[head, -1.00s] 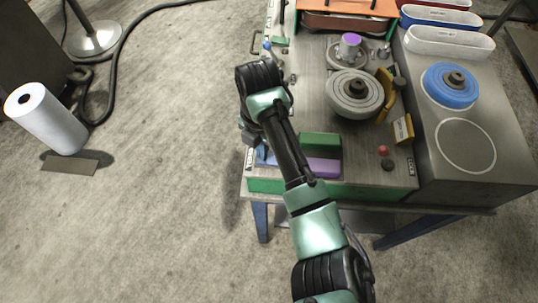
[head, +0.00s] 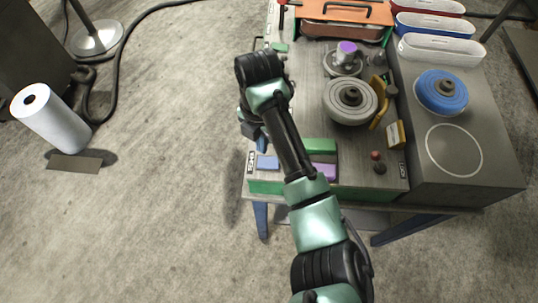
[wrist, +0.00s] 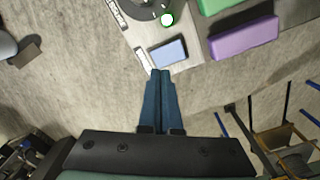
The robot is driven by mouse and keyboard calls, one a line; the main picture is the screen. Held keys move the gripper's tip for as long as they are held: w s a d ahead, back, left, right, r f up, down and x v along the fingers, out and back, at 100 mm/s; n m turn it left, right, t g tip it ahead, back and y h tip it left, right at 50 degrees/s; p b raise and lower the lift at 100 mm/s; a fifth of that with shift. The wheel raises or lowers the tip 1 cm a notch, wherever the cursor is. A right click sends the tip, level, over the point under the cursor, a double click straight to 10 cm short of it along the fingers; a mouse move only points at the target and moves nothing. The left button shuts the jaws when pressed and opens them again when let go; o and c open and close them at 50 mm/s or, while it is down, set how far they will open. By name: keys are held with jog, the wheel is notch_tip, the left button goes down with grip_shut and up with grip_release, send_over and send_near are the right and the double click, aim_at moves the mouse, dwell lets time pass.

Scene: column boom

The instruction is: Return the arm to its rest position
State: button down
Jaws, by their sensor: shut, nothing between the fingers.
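My gripper (wrist: 161,72) shows in the wrist view with its two blue fingers together and nothing between them. The fingertips lie, in that picture, just below a small blue block (wrist: 169,53) at the bench's corner; I cannot tell the height between them. In the head view my arm reaches up from the bottom across the bench's left edge, and its wrist hides the gripper. The blue block (head: 267,162) shows there just left of my forearm.
The bench (head: 300,95) carries a grey wheel (head: 350,101), a green block (head: 320,146), a purple block (head: 325,170) and a yellow tag (head: 396,135). A blue wheel (head: 442,92) sits on the side table (head: 480,120).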

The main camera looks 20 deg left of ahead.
jog(key=shift+r, duration=0.65)
